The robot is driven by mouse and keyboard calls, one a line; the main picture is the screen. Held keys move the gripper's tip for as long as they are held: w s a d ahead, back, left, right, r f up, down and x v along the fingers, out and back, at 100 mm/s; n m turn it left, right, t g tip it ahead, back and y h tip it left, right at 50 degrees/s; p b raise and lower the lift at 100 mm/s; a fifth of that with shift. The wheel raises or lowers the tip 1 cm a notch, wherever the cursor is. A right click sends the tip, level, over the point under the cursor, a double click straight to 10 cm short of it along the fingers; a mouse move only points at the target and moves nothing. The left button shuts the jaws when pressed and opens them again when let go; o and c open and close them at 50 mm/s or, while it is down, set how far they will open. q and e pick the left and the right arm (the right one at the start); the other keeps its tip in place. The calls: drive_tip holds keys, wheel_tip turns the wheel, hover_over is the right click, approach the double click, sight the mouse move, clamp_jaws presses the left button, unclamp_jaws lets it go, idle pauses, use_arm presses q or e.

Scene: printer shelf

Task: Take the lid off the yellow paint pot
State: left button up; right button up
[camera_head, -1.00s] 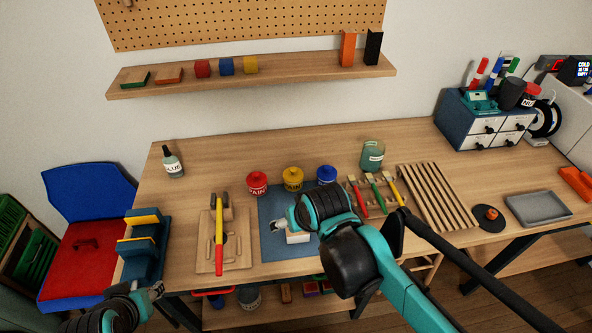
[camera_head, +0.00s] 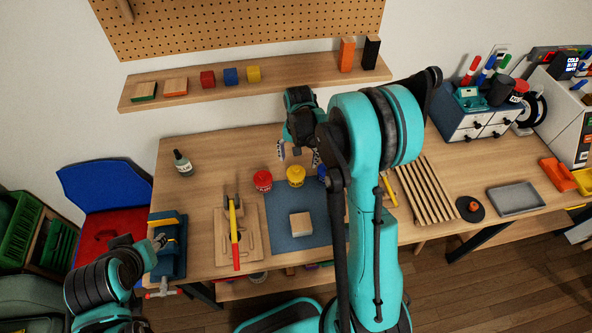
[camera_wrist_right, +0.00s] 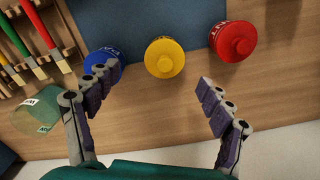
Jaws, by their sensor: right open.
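The yellow paint pot (camera_head: 296,176) stands on the table at the back edge of the blue mat (camera_head: 290,215), between the red pot (camera_head: 262,181) and the mostly hidden blue pot (camera_head: 321,172). Its yellow lid with a round knob is on, seen from above in the right wrist view (camera_wrist_right: 164,57). My right gripper (camera_head: 298,158) is open and empty above and behind the pots. In the right wrist view its fingers (camera_wrist_right: 152,92) are spread wide, with the yellow pot beyond the gap. My left gripper (camera_head: 160,242) is low at the left, away from the pots; its jaws are too small to judge.
A wooden block (camera_head: 301,224) lies on the mat. A board with a yellow-and-red-handled hammer (camera_head: 234,235) is to the left. Brushes (camera_wrist_right: 38,40) and a greenish jar (camera_wrist_right: 38,112) are beside the blue pot. A wall shelf (camera_head: 290,84) hangs behind my right arm.

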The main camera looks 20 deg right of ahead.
sight(296, 169)
drive_tip(key=f, duration=0.2)
drive_tip(key=f+b, duration=0.1)
drive_tip(key=f, duration=0.3)
drive_tip(key=shift+w+a, duration=0.2)
drive_tip(key=shift+w, duration=0.2)
drive_tip(key=shift+s, duration=0.1)
drive_tip(key=c, duration=1)
drive_tip(key=shift+c, duration=0.2)
